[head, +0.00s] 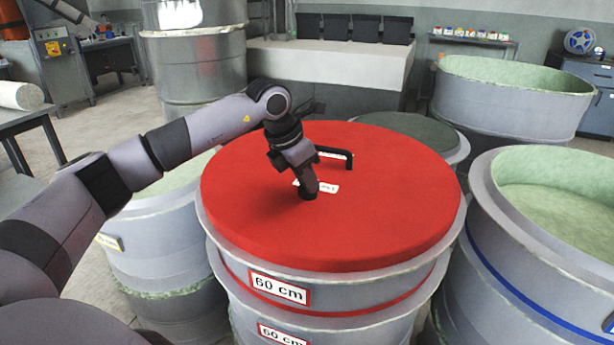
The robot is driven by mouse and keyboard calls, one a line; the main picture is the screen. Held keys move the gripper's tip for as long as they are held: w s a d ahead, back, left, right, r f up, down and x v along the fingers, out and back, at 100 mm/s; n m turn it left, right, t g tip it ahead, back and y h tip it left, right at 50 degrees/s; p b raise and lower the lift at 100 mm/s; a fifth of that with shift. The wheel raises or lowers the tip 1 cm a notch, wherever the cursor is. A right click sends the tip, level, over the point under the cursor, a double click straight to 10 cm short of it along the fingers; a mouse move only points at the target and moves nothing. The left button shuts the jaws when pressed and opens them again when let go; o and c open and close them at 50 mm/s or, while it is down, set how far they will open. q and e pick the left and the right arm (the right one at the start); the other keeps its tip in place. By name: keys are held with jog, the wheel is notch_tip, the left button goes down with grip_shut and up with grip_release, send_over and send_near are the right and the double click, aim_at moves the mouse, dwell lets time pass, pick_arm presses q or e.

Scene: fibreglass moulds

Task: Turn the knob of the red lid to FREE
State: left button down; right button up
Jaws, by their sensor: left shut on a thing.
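The red lid (250,210) lies flat on a round grey mould with "60 cm" labels, in the middle of the head view. A black bar handle (338,154) stands on the lid, behind my gripper. My left gripper (309,193) points down at the lid's middle and is shut on the knob, which its fingers largely hide. A white label (328,188) lies beside the fingertips. It is partly covered and its words and the knob's setting cannot be read. My right gripper is not in view.
Open round moulds stand close by at the right (560,200) and back right (510,90). Another mould (165,240) stands at the left under my left arm, and a tall one (200,65) behind it. The lid's right half is clear.

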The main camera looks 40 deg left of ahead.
aim_at(295, 200)
pick_arm(q)
jog(key=shift+r+m, duration=0.1)
jog(key=shift+m, duration=0.5)
jog(key=shift+h, duration=0.3)
jog(key=c, duration=1.1)
grip_release()
jog(key=v, duration=0.7)
